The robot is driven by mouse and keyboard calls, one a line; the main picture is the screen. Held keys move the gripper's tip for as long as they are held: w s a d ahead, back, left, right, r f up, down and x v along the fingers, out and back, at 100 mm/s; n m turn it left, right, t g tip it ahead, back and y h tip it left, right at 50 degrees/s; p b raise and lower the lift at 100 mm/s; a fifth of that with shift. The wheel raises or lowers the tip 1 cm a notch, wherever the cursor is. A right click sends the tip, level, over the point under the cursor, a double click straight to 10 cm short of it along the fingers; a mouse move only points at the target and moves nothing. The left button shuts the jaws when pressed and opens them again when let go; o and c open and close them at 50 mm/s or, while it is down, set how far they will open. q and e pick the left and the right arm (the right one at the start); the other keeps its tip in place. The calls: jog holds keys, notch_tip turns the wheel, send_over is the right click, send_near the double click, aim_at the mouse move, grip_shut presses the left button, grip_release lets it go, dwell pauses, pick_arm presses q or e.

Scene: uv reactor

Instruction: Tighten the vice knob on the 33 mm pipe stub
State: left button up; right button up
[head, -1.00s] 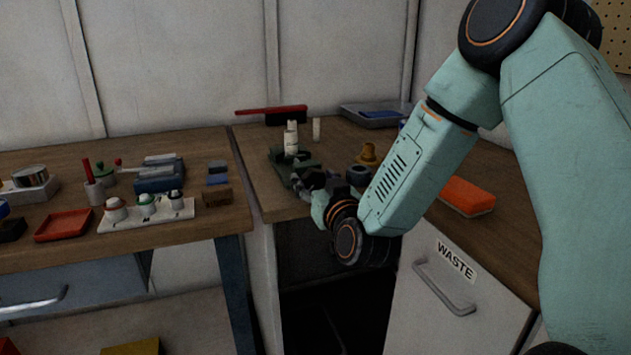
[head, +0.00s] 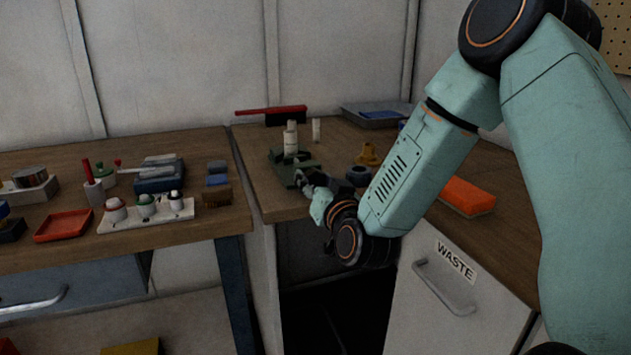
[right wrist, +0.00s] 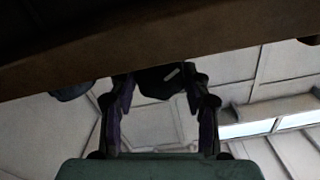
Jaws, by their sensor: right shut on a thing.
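The green vice (head: 283,172) stands near the front left of the right-hand bench. A pale, upright pipe stub (head: 291,141) is held in it. My right gripper (head: 304,182) is at the front of the vice, low over the bench edge. In the right wrist view its two fingers (right wrist: 160,100) stand on either side of a dark knob (right wrist: 158,84) with a short white mark, and they are shut on it. The exact finger contact is dark and hard to see. My left gripper is in neither view.
A second pale stub (head: 316,130), a brass-coloured piece (head: 368,154), a red brush (head: 272,112) and an orange sponge-like block (head: 467,195) are on the same bench. A grey tray (head: 352,115) is at the back. The bench's underside or edge (right wrist: 60,70) crosses the wrist view.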

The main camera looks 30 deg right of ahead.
jog(key=o, duration=1.2)
jog(key=shift+c, duration=0.2)
jog(key=v, duration=0.7)
jog(key=shift+s, duration=0.25)
